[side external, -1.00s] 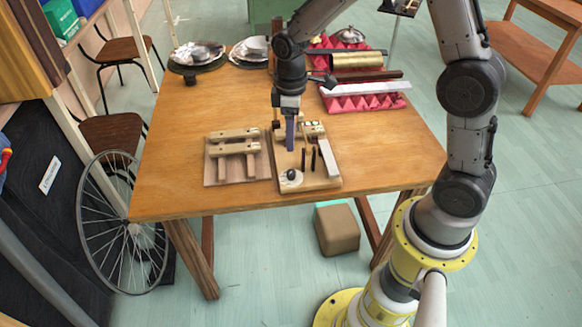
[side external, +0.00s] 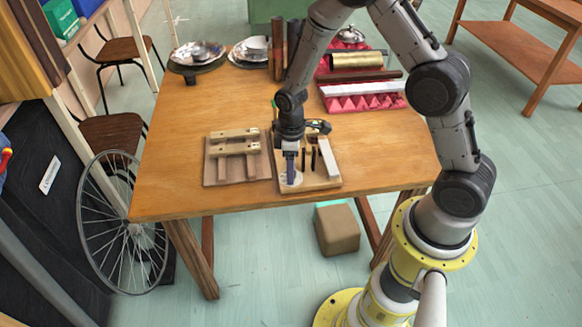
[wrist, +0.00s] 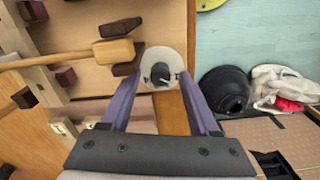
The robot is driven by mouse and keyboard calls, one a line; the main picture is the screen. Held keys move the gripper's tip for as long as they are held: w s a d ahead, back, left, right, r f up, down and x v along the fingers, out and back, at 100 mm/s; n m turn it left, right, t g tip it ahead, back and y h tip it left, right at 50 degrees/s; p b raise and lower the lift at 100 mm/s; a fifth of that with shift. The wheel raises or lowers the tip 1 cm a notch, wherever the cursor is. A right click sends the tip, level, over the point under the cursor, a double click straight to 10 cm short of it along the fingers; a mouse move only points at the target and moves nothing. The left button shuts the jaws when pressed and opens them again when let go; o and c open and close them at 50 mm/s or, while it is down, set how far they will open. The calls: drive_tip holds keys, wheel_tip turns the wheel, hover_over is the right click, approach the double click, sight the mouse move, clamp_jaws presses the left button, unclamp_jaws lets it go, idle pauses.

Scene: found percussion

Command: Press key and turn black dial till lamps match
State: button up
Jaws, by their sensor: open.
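The black dial (wrist: 160,73) sits on a pale round disc (wrist: 153,57) near the corner of a wooden board (side external: 318,183). A light line marks the dial. My gripper (wrist: 161,84) is open, with its two purple fingers on either side of the dial; I cannot tell whether they touch it. In the side view my gripper (side external: 290,176) points down over the board's front left corner and hides the dial. A white bar (side external: 328,158) lies along the board's right side; I cannot tell whether it is the key. No lamps can be made out clearly.
A second wooden board with bars (side external: 234,157) lies close to the left. Red egg-crate foam (side external: 365,104) with bars and a brass cylinder is at the back right. Metal bowls (side external: 197,55) stand at the back left. The right of the table (side external: 385,150) is clear.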

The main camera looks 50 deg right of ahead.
clamp_jaws()
drive_tip(key=shift+m, duration=0.4)
drive_tip(key=m, duration=0.3)
drive_tip(key=shift+m, duration=2)
unclamp_jaws()
